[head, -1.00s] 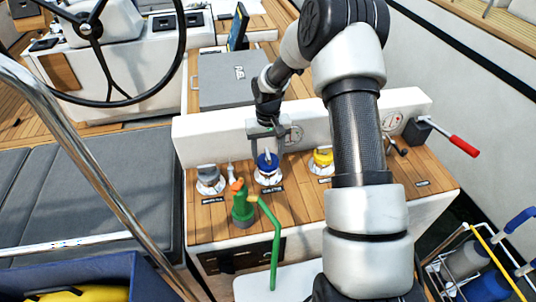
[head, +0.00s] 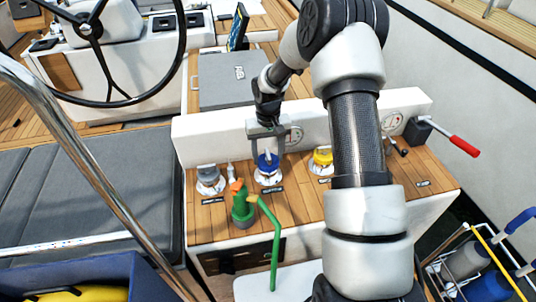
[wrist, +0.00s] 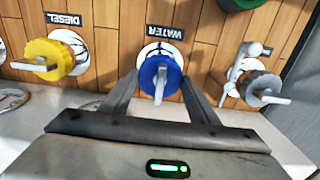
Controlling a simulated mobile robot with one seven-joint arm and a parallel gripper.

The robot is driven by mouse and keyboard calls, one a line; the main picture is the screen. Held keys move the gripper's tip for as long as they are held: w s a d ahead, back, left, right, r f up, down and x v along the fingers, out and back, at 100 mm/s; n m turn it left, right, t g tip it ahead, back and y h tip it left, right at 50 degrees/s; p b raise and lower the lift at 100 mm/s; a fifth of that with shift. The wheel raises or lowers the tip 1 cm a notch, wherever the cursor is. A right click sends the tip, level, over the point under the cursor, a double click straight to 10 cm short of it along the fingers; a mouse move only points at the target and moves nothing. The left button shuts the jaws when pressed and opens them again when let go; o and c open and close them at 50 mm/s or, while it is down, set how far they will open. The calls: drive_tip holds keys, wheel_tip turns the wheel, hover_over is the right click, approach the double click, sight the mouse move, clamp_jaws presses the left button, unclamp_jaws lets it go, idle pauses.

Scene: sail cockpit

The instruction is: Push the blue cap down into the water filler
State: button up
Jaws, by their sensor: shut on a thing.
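The blue cap (head: 268,165) with its pale grip tab stands at the water filler (head: 268,179), a pale round fitting in the wooden deck. My gripper (head: 267,157) comes down from above, its two fingers on either side of the cap. In the wrist view the blue cap (wrist: 152,72) sits between the fingertips (wrist: 159,82), in front of the "WATER" label, with the filler's pale rim (wrist: 163,48) showing behind it. The gripper is shut on the cap. The cap overlaps the opening, so I cannot tell how deep it sits.
A yellow cap (head: 323,156) on the diesel filler stands to the right, and a grey cap (head: 207,172) to the left. A green hand pump (head: 243,206) with a hose stands in front. A white upright panel (head: 225,138) runs behind. A red-handled lever (head: 450,141) is at the right.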

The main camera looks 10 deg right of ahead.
drive_tip(key=shift+f+b, duration=0.35)
drive_tip(key=shift+f, duration=0.2)
drive_tip(key=o, duration=0.9)
drive_tip(key=shift+r, duration=0.1)
drive_tip(key=shift+r+p, duration=3.25)
drive_tip(key=shift+r, duration=2.2)
